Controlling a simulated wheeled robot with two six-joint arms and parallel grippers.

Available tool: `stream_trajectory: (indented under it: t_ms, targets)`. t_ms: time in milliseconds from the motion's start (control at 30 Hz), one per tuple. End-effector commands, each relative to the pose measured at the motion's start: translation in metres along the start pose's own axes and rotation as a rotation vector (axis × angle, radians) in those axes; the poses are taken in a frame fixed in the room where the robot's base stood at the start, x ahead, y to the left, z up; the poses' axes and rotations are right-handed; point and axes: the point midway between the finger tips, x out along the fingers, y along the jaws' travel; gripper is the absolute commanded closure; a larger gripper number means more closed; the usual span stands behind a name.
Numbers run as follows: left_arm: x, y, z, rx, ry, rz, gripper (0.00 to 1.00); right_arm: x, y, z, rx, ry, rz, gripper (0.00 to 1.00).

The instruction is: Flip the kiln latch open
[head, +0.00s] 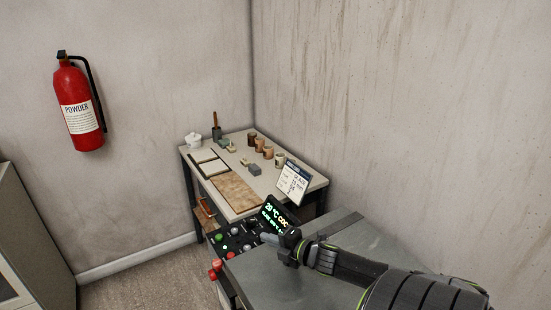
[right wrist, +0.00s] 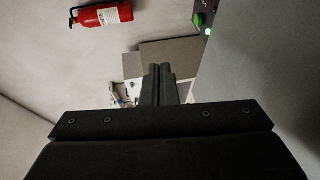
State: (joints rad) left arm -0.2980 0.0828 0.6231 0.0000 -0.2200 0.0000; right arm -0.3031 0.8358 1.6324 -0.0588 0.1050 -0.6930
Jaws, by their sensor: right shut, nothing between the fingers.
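The kiln appears to be the grey box (head: 290,283) at the lower middle of the head view, with a dark control panel (head: 235,243) of knobs and a lit display (head: 276,214). A red-tipped part (head: 215,269), possibly the latch, sticks out at its front left edge; I cannot tell its exact state. My right gripper (head: 268,239) is shut and empty, above the kiln top beside the display, apart from the red part. In the right wrist view its fingers (right wrist: 158,72) are together, and a green button (right wrist: 199,20) shows near the top. My left gripper is not in view.
A work table (head: 240,150) with cups, boards and a standing card (head: 293,181) is behind the kiln in the corner. A fire extinguisher (head: 79,105) hangs on the left wall. A cabinet (head: 32,240) stands at the left. Floor between cabinet and kiln is clear.

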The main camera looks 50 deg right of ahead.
Motion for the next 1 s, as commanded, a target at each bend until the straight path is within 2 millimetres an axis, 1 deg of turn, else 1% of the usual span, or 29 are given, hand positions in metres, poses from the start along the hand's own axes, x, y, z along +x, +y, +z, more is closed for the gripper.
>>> stream_trajectory:
  t_ms: [33,267,867,933,1000]
  targets:
    - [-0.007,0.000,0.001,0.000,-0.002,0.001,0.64,-0.004,0.003,0.006,-0.002,-0.002,-0.004,1.00]
    - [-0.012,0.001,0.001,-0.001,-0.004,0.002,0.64,-0.010,0.002,0.016,-0.003,-0.003,0.000,1.00]
    - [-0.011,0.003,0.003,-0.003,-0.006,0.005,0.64,-0.010,0.002,0.017,-0.003,-0.003,0.001,1.00]
    - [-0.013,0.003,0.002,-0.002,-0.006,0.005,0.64,-0.011,0.003,0.017,-0.003,-0.003,0.001,1.00]
    - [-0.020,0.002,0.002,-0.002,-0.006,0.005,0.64,-0.012,0.010,0.017,-0.003,-0.003,0.001,1.00]
